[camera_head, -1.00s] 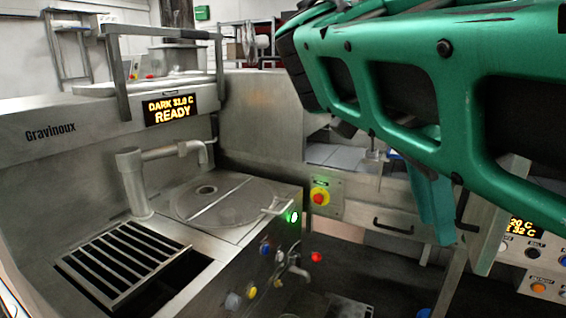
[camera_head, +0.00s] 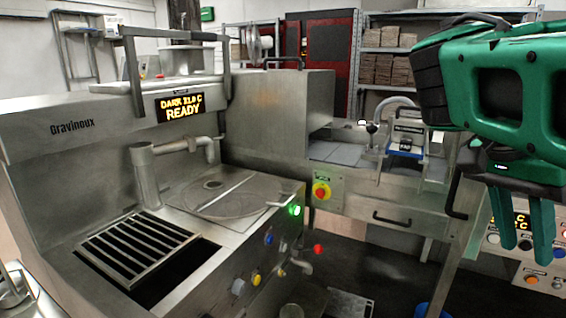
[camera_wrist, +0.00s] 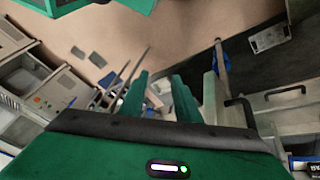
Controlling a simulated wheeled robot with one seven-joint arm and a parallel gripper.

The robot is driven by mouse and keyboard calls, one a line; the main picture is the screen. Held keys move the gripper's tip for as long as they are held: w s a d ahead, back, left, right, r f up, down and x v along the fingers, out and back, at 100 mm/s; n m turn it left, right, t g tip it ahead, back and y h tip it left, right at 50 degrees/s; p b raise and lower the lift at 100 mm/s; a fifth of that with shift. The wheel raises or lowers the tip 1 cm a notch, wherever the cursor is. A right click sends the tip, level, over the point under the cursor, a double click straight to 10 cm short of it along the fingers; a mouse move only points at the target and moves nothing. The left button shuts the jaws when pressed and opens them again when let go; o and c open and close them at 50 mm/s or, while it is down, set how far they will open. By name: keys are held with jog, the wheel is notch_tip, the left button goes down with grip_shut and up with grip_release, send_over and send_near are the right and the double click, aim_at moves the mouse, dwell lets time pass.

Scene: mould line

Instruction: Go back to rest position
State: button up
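My gripper (camera_head: 525,246) is at the right of the head view, pointing down, with its two green fingers apart and nothing between them. The wrist view also shows my gripper (camera_wrist: 160,92) with a gap between the fingers and the floor beyond. The gripper hangs in front of a control panel (camera_head: 540,272) at the right and is clear of the machines as far as I can see. My green arm enters from the right edge.
A steel Gravinoux machine (camera_head: 75,165) with a slotted grate (camera_head: 135,252) and a round lid (camera_head: 230,195) fills the left. A steel conveyor station (camera_head: 385,205) with a red stop button (camera_head: 320,191) stands in the middle. Shelves with boxes (camera_head: 385,67) are behind. Dark floor (camera_head: 380,265) lies below.

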jog(key=s+d+f+n+y, duration=0.2)
jog(key=s+d+f+n, duration=0.25)
jog(key=d+f, duration=0.45)
notch_tip(320, 180, down, 10)
jog(key=s+a+n+t+y, duration=0.1)
jog(key=a+n+y, duration=0.1)
jog(key=n+y, duration=0.1)
jog(key=shift+s+a+n, duration=0.15)
jog(key=shift+a+n, duration=0.2)
jog(key=shift+a, duration=0.05)
